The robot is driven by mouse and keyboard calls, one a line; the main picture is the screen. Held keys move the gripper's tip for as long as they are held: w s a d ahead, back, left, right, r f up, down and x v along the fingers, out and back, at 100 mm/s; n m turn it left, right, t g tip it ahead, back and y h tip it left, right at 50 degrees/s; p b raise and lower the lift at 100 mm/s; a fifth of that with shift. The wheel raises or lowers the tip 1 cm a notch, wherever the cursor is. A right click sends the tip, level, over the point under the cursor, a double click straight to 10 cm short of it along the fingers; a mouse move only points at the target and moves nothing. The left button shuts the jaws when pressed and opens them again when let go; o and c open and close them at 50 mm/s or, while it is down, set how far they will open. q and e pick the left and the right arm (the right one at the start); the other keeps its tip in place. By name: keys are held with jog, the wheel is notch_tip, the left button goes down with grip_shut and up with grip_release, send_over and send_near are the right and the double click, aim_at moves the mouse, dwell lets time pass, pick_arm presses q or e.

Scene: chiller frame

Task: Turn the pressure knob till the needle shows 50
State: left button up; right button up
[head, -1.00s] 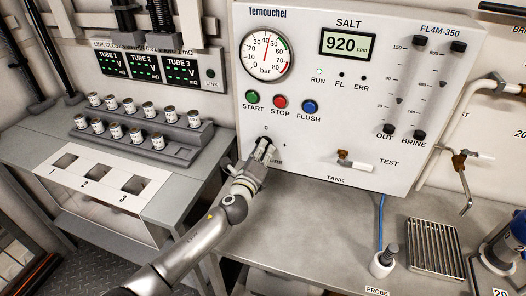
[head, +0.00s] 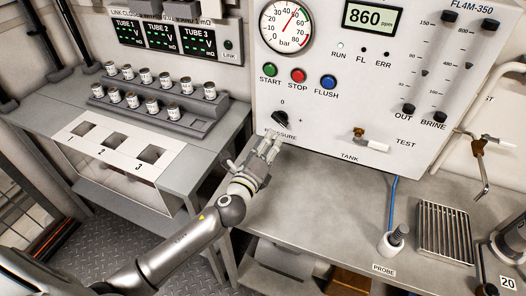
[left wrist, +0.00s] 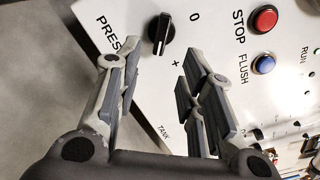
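The black pressure knob (head: 281,118) is on the lower left of the white panel, with a 0 above it and a plus at its right. The round gauge (head: 285,27) shows its red needle pointing up and a little right, around 40 to 50; I cannot read it exactly. My left gripper (head: 271,142) is just below and in front of the knob, apart from it. In the left wrist view my left gripper (left wrist: 150,82) is open and empty, and the knob (left wrist: 160,34) shows past its fingertips. My right gripper is not in view.
Green, red and blue buttons (head: 298,76) sit above the knob. A tank valve (head: 370,142) is to its right. A probe holder (head: 392,242) and a drain grate (head: 444,231) stand on the grey bench. A rack with several small cans (head: 160,105) is at left.

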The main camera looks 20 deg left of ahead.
pick_arm(q)
jog(key=s, duration=0.3)
jog(key=shift+s, duration=0.2)
dwell(0.3)
